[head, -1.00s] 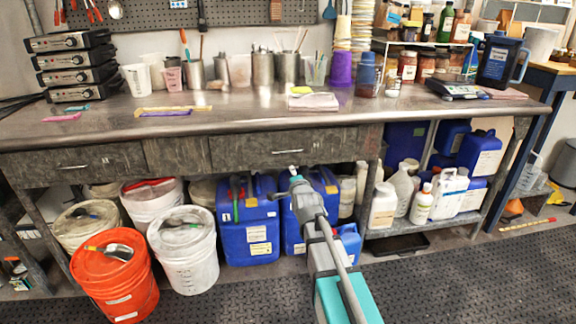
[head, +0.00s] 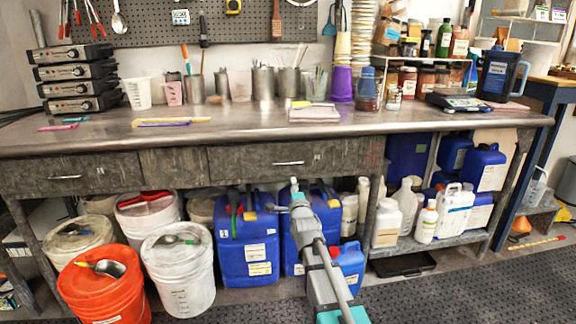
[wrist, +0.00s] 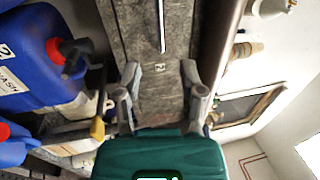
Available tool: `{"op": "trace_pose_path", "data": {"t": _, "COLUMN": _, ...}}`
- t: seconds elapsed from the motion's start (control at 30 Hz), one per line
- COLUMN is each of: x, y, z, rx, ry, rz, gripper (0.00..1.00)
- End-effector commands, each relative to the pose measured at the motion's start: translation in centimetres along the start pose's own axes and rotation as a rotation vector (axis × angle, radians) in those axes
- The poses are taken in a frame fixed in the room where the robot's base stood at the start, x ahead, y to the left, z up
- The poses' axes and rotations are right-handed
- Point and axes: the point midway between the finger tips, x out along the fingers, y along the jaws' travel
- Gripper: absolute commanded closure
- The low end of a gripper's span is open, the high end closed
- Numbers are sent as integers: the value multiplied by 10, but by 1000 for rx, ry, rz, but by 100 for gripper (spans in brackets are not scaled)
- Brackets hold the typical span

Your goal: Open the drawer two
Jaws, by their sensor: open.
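Drawer two (head: 340,157) is the right-hand grey drawer under the bench top, with a thin light handle (head: 288,163). It looks shut. In the wrist view its mottled front (wrist: 177,35) appears turned on its side, with a label "2" (wrist: 160,67) and the bright handle (wrist: 162,25) near the top edge. My gripper (head: 294,184) is just below the handle in the head view. In the wrist view my gripper (wrist: 160,92) is open, its two fingers apart on either side of the drawer front's lower part, with nothing between them. The handle lies beyond the fingertips; I cannot tell the exact gap.
Another drawer (head: 95,172) is at the left. Blue jugs (head: 247,255), white buckets (head: 180,270) and an orange bucket (head: 100,292) stand below. The bench top (head: 250,118) holds pots and bottles. The dark floor mat (head: 470,285) is clear at the right.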

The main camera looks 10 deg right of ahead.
Motion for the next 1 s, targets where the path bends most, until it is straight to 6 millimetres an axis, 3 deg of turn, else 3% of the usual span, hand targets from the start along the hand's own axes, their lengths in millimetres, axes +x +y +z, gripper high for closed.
{"op": "trace_pose_path", "data": {"t": 0.37, "x": 28, "y": 0, "z": 0, "rx": 0, "ry": 0, "rz": 1, "gripper": 49}}
{"op": "trace_pose_path", "data": {"t": 1.0, "x": 121, "y": 0, "z": -1, "rx": -1, "ry": 1, "rz": 1, "gripper": 49}}
